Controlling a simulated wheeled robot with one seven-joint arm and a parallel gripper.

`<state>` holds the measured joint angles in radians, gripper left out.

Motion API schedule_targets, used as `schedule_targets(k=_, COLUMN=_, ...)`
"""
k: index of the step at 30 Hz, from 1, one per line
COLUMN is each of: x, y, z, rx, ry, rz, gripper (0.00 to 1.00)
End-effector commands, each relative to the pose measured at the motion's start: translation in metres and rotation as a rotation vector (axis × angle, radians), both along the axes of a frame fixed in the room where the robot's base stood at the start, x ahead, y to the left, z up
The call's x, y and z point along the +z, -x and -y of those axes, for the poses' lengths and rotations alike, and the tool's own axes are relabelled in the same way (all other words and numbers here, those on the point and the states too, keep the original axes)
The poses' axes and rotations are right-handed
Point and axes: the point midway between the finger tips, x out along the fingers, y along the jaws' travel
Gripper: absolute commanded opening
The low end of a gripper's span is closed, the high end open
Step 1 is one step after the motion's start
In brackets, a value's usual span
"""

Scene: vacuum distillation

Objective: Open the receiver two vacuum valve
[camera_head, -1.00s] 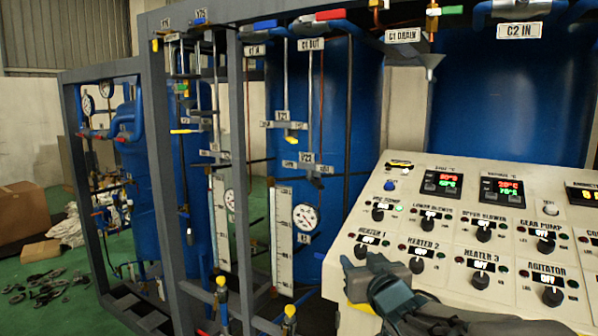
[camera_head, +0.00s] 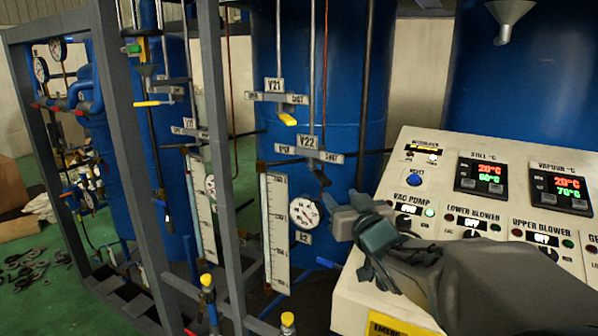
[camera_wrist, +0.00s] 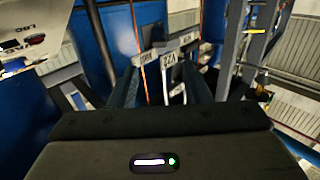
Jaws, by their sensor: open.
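The V22 valve plate (camera_head: 308,154) is a grey plate with a small label at each end. It stands in front of a blue tank, and a dark lever (camera_head: 319,174) hangs below it, angled down to the right. In the wrist view the V22 plate (camera_wrist: 168,60) shows upside down beyond my fingers, roughly between them. My gripper (camera_head: 346,228) is to the right of and lower than the lever in the head picture, apart from it. In the wrist view my gripper (camera_wrist: 163,88) has its two fingers spread with nothing held between them.
The V21 valve (camera_head: 279,97) with a yellow lever sits above. A round gauge (camera_head: 304,212) and a white scale (camera_head: 277,232) are below. A grey frame post (camera_head: 224,160) stands to the left. The control panel (camera_head: 470,165) is close on the right, behind my arm.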

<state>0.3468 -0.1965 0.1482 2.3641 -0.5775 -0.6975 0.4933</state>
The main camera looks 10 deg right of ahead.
Motion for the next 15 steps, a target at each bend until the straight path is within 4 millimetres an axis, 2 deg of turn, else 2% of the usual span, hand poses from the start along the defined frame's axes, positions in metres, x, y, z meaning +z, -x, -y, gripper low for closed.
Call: schedule_targets(k=15, x=0.000, y=-0.076, z=-0.012, rx=0.001, ry=-0.003, rz=-0.005, gripper=0.44)
